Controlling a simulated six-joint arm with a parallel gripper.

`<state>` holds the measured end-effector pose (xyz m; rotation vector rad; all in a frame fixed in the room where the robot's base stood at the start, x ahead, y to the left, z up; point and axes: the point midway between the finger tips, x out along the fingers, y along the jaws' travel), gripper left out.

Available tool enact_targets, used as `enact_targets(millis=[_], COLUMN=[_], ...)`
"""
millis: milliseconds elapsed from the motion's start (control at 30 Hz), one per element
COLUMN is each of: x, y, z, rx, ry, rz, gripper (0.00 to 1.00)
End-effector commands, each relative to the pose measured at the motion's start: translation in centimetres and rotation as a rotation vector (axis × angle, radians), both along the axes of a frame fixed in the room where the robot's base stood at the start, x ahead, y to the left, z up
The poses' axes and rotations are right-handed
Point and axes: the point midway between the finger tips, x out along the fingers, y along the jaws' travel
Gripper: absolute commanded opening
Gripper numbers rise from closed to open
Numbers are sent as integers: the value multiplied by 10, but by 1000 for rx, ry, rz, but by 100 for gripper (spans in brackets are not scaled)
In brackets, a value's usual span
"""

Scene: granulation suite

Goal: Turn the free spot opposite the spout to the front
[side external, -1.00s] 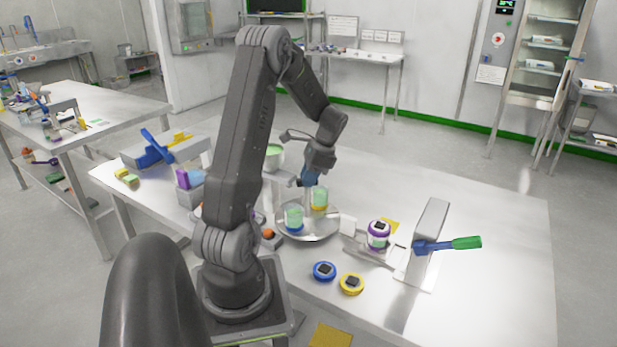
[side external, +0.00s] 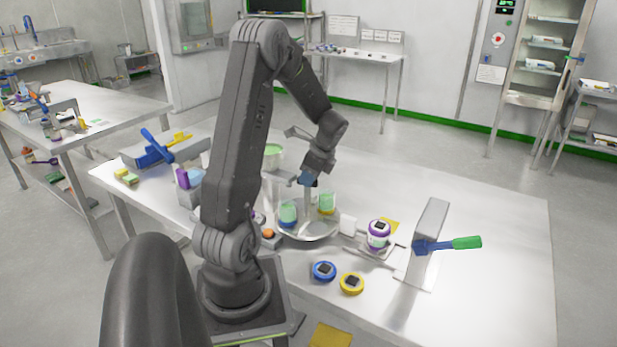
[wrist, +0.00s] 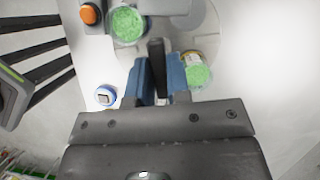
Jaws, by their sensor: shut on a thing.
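The round steel turntable (side external: 308,237) stands on the table with a central upright post (wrist: 157,72). A blue-based jar of green granules (side external: 288,214) stands at its left and a yellow-based one (side external: 326,202) at its back right. The yellow-based jar shows right of my fingers in the wrist view (wrist: 197,74). My gripper (side external: 310,184) is above the turntable's middle, its blue fingers shut on the post. A hopper with green granules (side external: 273,151) stands behind the turntable. Its spout is not clearly visible. The turntable's front rim looks bare.
A purple-lidded jar (side external: 378,233) stands on a small stand right of the turntable. A blue lid (side external: 324,271) and a yellow lid (side external: 351,283) lie in front. A grey stand with a green-handled lever (side external: 465,243) is at right. An orange button (side external: 268,233) is left of the turntable.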

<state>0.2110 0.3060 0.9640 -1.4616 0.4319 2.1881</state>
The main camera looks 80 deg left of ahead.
Motion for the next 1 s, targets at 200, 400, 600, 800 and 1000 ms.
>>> enact_targets(millis=[200, 400, 600, 800, 1000], x=[0, 0, 0, 0, -1], y=[0, -1, -1, -1, -1], z=[1, 1, 1, 1, 1], rx=[2, 2, 1, 2, 2], ry=[-1, -1, -1, -2, -1], rz=[-111, -210, -310, -409, -509], gripper=[0, 0, 0, 0, 0])
